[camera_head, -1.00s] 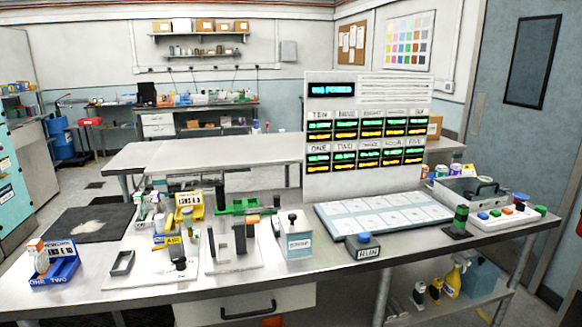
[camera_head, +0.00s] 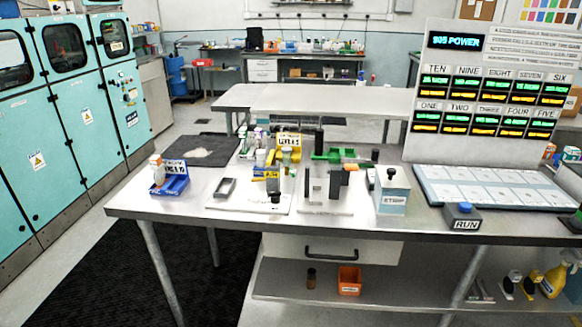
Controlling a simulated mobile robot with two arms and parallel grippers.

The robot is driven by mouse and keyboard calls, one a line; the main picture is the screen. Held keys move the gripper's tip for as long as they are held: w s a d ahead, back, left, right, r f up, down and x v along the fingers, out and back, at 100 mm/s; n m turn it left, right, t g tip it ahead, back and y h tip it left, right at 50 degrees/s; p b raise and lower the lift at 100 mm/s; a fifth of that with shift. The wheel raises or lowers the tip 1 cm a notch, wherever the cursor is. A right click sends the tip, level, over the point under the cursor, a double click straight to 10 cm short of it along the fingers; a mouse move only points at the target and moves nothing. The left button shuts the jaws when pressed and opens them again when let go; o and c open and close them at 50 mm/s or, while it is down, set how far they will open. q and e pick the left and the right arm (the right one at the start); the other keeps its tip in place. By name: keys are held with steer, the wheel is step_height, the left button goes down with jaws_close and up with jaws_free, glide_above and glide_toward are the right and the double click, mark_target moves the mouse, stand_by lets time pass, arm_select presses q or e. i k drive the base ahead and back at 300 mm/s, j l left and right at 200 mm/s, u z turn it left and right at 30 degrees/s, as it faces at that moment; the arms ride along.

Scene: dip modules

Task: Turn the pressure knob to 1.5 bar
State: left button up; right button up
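I cannot make out a pressure knob or a bar scale for certain in the head view. The teal cabinet machine (camera_head: 60,110) stands at the left, with windows, warning labels and a small control panel (camera_head: 130,92) carrying buttons or knobs too small to tell apart. On the bench, the white box marked STRIP (camera_head: 392,199) has a dark knob-like top (camera_head: 391,173). The box marked RUN (camera_head: 462,220) has a blue button on top. Neither of my grippers shows in this view.
The steel bench (camera_head: 260,226) spans the middle and right. It bears a blue tray (camera_head: 170,187), small fixtures and a display board (camera_head: 485,100). A dark floor mat (camera_head: 215,270) lies in front. The floor between machine and bench looks clear.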

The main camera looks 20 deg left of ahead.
mark_target(275, 195)
steer(key=i+l+u, duration=0.3)
steer(key=i+l, duration=0.15)
steer(key=i, duration=0.2)
steer(key=i+l+u, duration=0.25)
steer(key=i+l, duration=0.4)
